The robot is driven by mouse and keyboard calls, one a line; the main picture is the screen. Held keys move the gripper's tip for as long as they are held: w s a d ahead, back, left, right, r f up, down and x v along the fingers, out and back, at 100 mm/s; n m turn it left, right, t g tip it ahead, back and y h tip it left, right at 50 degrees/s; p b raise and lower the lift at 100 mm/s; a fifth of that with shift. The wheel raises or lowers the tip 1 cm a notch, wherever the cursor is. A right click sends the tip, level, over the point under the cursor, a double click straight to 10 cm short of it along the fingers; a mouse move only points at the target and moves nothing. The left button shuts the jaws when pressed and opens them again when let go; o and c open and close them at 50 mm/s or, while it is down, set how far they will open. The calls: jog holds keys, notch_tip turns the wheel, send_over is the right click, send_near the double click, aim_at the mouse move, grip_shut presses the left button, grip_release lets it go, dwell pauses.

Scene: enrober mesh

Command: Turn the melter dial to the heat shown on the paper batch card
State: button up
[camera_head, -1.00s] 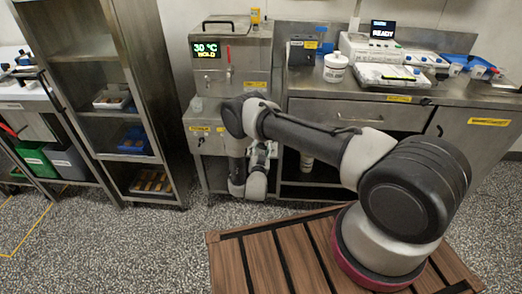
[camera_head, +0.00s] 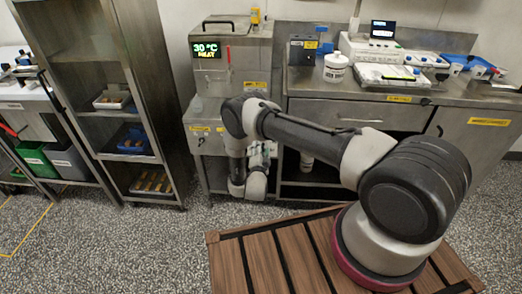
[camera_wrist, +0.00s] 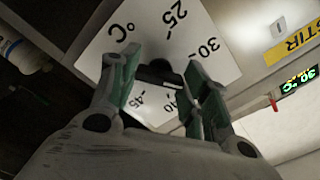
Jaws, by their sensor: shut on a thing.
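The melter dial (camera_wrist: 158,74) shows in the wrist view as a dark knob on a white plate (camera_wrist: 222,62). The plate is marked °C, 25, 30, 40 and 45. My gripper (camera_wrist: 165,82) has its green-padded fingers shut on the knob, one on each side. My arm hides the dial there. I cannot make out a readable batch card.
The steel bench (camera_head: 465,98) at right carries a white tub (camera_head: 335,68) and a device with a dark screen (camera_head: 383,30). A shelf rack (camera_head: 120,70) stands at left.

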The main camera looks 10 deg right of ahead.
jog(key=shift+f+m, duration=0.1)
jog(key=shift+m, duration=0.4)
jog(key=shift+s, duration=0.1)
jog(key=o, duration=1)
jog(key=v, duration=1.2)
